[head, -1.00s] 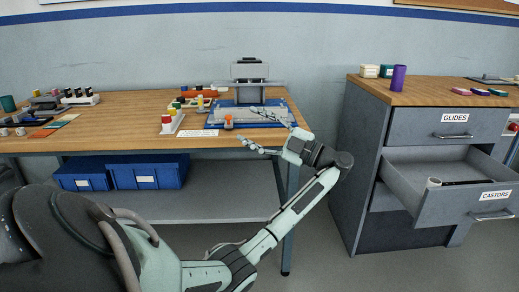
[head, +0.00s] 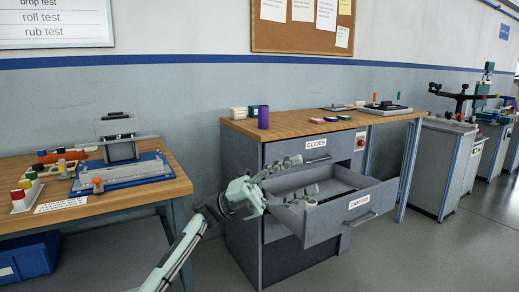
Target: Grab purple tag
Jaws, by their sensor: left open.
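Several small flat tags lie on the wooden top of the drawer cabinet in the head view: a pink one (head: 317,120), a purple one (head: 331,119) and a dark green one (head: 344,117). A purple cylinder (head: 263,117) stands upright to their left. My left gripper (head: 301,176) is open and empty. Its fingers point right, in front of the cabinet and over the open drawer in the picture, below the level of the tags. My right gripper is not in view.
The drawer labelled CASTORS (head: 345,213) is pulled out and juts forward; a pale round piece (head: 311,202) shows inside. The GLIDES drawer (head: 315,149) above is shut. A workbench (head: 130,200) with a blue-based device stands at left.

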